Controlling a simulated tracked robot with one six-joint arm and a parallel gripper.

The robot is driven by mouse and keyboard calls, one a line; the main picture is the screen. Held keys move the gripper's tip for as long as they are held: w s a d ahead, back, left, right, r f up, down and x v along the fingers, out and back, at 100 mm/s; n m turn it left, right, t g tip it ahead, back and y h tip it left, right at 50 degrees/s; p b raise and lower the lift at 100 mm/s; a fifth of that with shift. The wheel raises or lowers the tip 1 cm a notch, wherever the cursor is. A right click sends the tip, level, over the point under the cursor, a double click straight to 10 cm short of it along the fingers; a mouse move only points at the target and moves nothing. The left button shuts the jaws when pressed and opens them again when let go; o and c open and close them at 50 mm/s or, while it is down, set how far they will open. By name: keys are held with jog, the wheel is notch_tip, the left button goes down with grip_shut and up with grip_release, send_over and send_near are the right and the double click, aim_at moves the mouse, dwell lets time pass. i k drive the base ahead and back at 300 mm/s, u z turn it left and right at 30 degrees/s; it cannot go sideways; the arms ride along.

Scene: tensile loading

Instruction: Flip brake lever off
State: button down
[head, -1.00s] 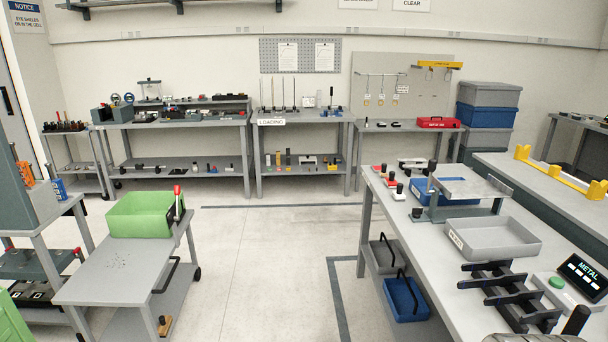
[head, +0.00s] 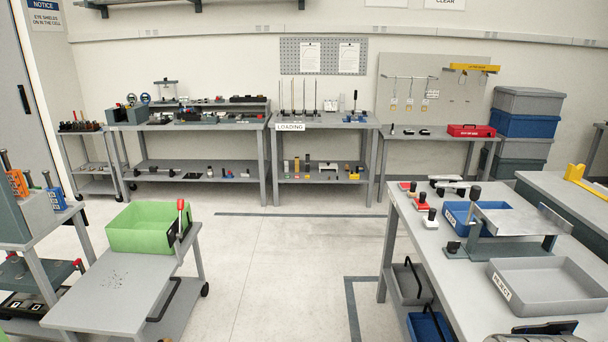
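A lever with a red grip (head: 181,206) stands close to upright at the right end of a green bin (head: 140,232) on a low grey cart (head: 95,305). It appears to be the brake lever. A black plate (head: 178,236) sits at its base.
Open floor (head: 275,280) lies between the cart and the right bench (head: 440,270). That bench carries a grey tray (head: 545,285) and a blue bin (head: 490,208). A shelf unit (head: 40,245) stands left of the cart. Benches including the loading table (head: 325,127) line the back wall.

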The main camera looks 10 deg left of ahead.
aim_at(180, 203)
jog(key=u, duration=0.3)
jog(key=i, duration=1.45)
jog(key=u, duration=0.8)
jog(key=i, duration=0.75)
jog(key=u, duration=0.75)
jog(key=i, duration=0.8)
jog(key=u, duration=0.55)
jog(key=i, duration=0.55)
jog(key=u, duration=0.15)
